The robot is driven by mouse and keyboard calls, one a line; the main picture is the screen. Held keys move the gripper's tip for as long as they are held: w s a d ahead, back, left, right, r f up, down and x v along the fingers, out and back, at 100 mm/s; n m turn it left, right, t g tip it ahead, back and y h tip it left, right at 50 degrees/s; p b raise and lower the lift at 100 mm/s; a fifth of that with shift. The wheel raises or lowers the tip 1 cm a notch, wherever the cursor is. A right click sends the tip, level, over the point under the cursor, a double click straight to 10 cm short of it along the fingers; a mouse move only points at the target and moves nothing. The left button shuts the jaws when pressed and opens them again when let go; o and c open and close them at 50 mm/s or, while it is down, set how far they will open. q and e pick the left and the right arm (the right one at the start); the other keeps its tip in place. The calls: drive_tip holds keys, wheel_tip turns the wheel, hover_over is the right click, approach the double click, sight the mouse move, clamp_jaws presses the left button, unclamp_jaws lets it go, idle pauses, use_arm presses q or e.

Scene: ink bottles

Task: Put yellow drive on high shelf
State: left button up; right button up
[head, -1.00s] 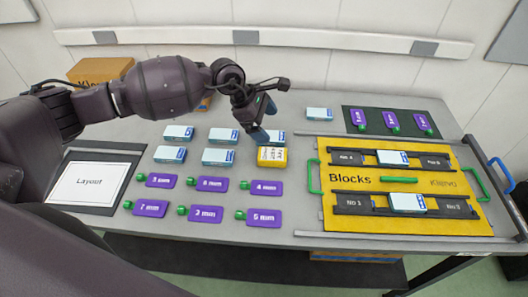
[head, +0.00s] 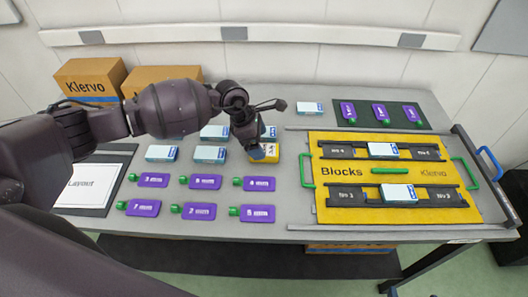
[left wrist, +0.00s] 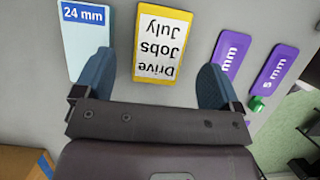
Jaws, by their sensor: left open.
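The yellow drive (head: 274,148) is a small yellow box with a white label reading "Drive Jobs July". It lies on the grey table at the right end of the rows of white-and-blue boxes. My left gripper (head: 257,150) is over its left part and hides some of it. In the left wrist view the drive (left wrist: 163,45) shows just ahead of the open fingers (left wrist: 155,78), roughly between their lines, with nothing held. A long white ledge (head: 270,35) with grey patches runs along the back wall; I cannot tell whether it is the high shelf. My right gripper is not in view.
White-and-blue boxes (head: 210,154) stand close left of the drive, and purple tags (head: 259,184) lie in front. A yellow Blocks board (head: 345,200) with green handles fills the right. Cardboard boxes (head: 88,77) stand at the back left. The table behind the drive is partly clear.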

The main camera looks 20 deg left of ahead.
use_arm(q)
drive_tip(key=shift+x, duration=1.8)
drive_tip(key=shift+c, duration=0.4)
drive_tip(key=c, duration=1.1)
wheel_tip(320, 180, up, 20)
drive_tip(key=s+a+f+m+g+y, duration=0.1)
drive_tip(key=s+m, duration=0.4)
drive_tip(key=m, duration=0.5)
drive_tip(key=s+a+f+m+g+y, duration=0.2)
drive_tip(key=s+f+m+g+y, duration=0.1)
drive_tip(key=m, duration=0.8)
drive_tip(key=shift+s+a+f+g, duration=0.2)
drive_tip(key=shift+s+f+g, duration=0.55)
drive_tip(key=shift+s, duration=0.2)
